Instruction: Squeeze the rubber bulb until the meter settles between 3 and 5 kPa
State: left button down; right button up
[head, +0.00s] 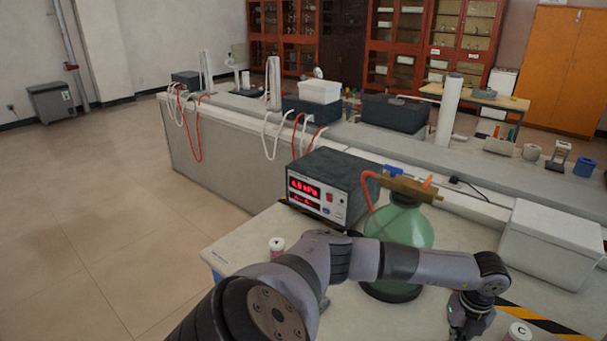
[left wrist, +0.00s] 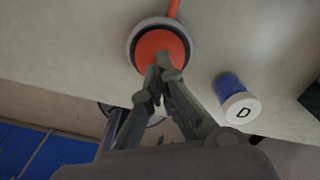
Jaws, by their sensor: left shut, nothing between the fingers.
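The rubber bulb (left wrist: 160,46) is a round orange-red dome in a grey ring in the left wrist view; in the head view I cannot make it out. My left gripper (left wrist: 168,72) is shut and empty, its fingertips overlapping the bulb's near edge; whether they press on it is unclear. In the head view this gripper (head: 470,318) points down at the lower right. The meter (head: 318,190) is a dark box with a light front and red lit digits, too small to read surely, perhaps in the fours. My right gripper is not in view.
A green glass bottle (head: 405,228) with a brass-coloured top and red tube stands behind my left arm. A blue spool marked D (left wrist: 236,98) is right of the bulb. A spool marked C (head: 519,332) is near the gripper. A white box (head: 552,238) stands at the right.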

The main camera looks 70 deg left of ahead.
pick_arm(q)
jog(key=shift+r, duration=0.1)
notch_tip(320, 180, up, 7)
jog(key=p, duration=0.5)
dwell(0.5)
